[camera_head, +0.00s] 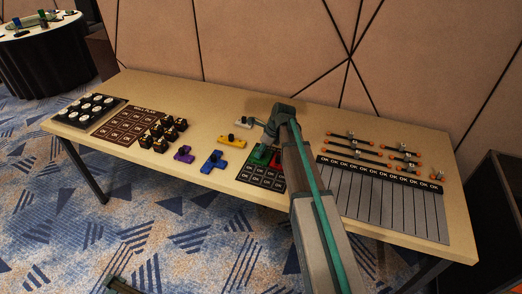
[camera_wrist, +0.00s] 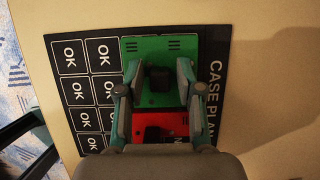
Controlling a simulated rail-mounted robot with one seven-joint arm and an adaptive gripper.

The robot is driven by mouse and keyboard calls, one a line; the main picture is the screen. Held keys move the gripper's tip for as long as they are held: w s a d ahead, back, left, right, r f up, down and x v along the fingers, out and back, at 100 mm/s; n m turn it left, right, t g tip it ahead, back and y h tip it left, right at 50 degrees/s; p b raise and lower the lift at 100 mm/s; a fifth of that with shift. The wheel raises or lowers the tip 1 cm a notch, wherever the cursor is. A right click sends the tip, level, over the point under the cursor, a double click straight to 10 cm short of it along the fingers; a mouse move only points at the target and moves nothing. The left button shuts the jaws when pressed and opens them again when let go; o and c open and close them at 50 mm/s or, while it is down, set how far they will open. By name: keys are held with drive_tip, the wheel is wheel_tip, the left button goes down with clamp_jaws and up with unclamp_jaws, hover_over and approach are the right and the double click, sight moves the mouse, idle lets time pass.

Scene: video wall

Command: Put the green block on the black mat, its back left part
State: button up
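The green block (camera_head: 259,154) lies on the back left part of the black mat (camera_head: 245,178) in the head view. It also shows in the wrist view (camera_wrist: 157,48), flat beside the "CASE PLAN" lettering, with a dark knob on top. My gripper (camera_wrist: 158,72) is over the block, its fingers on either side of the knob with green showing between. It looks open and holds nothing. A red block (camera_wrist: 168,124) lies on the mat right beside the green one. In the head view my arm hides part of the mat and most of the gripper.
A yellow block (camera_head: 231,141), a blue block (camera_head: 213,162) and a purple block (camera_head: 184,154) lie left of the mat. A white piece (camera_head: 243,122) lies behind. A large lined board (camera_head: 385,200) and several orange-ended rods (camera_head: 355,149) are at right.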

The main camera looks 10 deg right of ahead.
drive_tip(key=shift+r, duration=0.1)
drive_tip(key=b+v, duration=0.1)
drive_tip(key=v, duration=1.1)
drive_tip(key=shift+s+a+r, duration=0.1)
idle(0.3)
